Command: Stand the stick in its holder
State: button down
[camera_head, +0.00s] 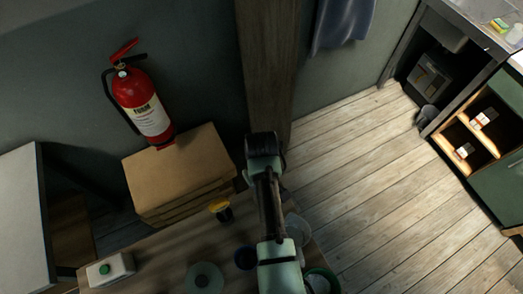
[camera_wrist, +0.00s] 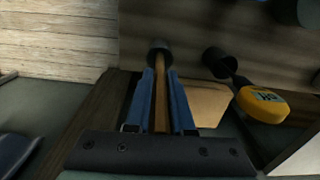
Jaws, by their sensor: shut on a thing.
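In the wrist view, my gripper (camera_wrist: 163,74) has its two blue fingers closed on a brown wooden stick (camera_wrist: 162,100) that lies lengthwise between them. A dark round piece (camera_wrist: 159,48) shows at the far end of the stick; I cannot tell whether it is the stick's own tip or a holder around it. A dark, open-looking cup (camera_wrist: 216,61) is to the right of the fingertips, apart from them. In the head view my arm hides the gripper and the stick.
A yellow-topped device (camera_wrist: 263,103) is by the dark cup; it also shows in the head view (camera_head: 219,206). Cardboard boxes (camera_head: 178,172) and a red fire extinguisher (camera_head: 143,103) stand behind. A blue container (camera_head: 245,258) and green-rimmed bucket (camera_head: 320,281) flank my arm.

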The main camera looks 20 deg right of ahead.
jog(key=shift+f, duration=0.1)
jog(key=c, duration=0.7)
grip_release()
notch_tip(320, 180, up, 12)
jog(key=shift+f+b, duration=0.1)
jog(key=shift+b, duration=0.25)
jog(key=shift+r+p, duration=0.35)
jog(key=shift+r, duration=0.3)
jog(key=shift+f, duration=0.1)
